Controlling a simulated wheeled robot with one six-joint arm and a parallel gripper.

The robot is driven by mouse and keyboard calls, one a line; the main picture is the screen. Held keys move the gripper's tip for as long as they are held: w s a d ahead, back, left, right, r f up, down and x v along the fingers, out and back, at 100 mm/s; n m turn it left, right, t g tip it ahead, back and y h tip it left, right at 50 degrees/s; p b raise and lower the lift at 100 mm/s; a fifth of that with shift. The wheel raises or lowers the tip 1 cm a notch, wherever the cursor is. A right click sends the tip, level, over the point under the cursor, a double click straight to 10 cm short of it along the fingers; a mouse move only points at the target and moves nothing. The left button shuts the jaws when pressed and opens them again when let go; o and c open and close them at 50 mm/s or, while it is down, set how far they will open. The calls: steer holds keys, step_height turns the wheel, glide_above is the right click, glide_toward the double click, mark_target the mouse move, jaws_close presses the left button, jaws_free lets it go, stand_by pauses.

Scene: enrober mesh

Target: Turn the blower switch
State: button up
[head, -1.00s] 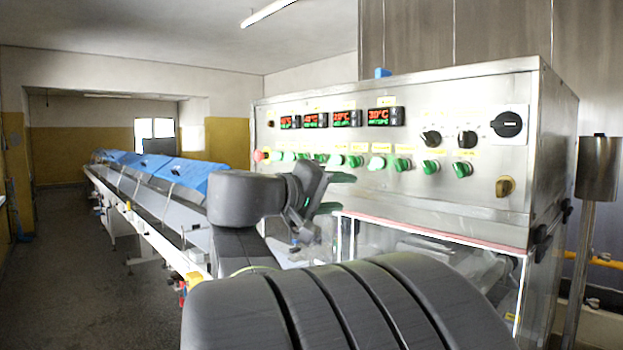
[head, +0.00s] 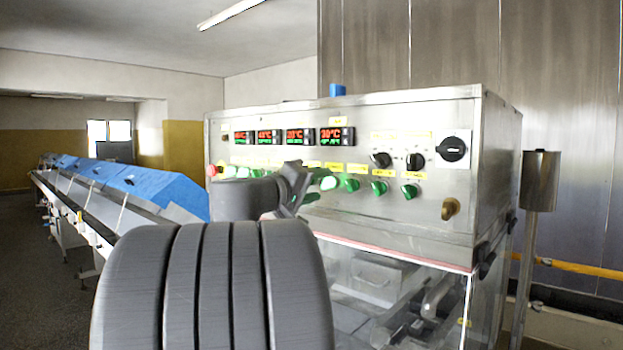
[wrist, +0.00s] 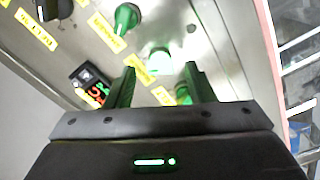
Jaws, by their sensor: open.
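The steel control panel (head: 340,215) carries a row of green switches, such as one green switch (head: 379,188) right of my arm in the head view. Two black knobs (head: 380,160) and a large black rotary switch (head: 452,148) sit higher at the right. The labels are too small to read, so I cannot tell which is the blower switch. My gripper (wrist: 160,72) is open and empty, its fingers pointing at the panel. Between the fingertips in the wrist view is a pale glowing button (wrist: 159,61). A green switch (wrist: 126,18) lies beyond the left finger; another is partly hidden by the right finger.
Red-digit displays (head: 331,136) sit above the switches. A brass knob (head: 451,208) is at lower right. Clear guards (head: 400,290) lie below the panel. A blue-covered conveyor (head: 150,185) runs back left; a post with a metal cylinder (head: 540,180) stands right.

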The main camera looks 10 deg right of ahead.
mark_target(328, 183)
steer(key=shift+x, duration=1.15)
steer(key=c, duration=1)
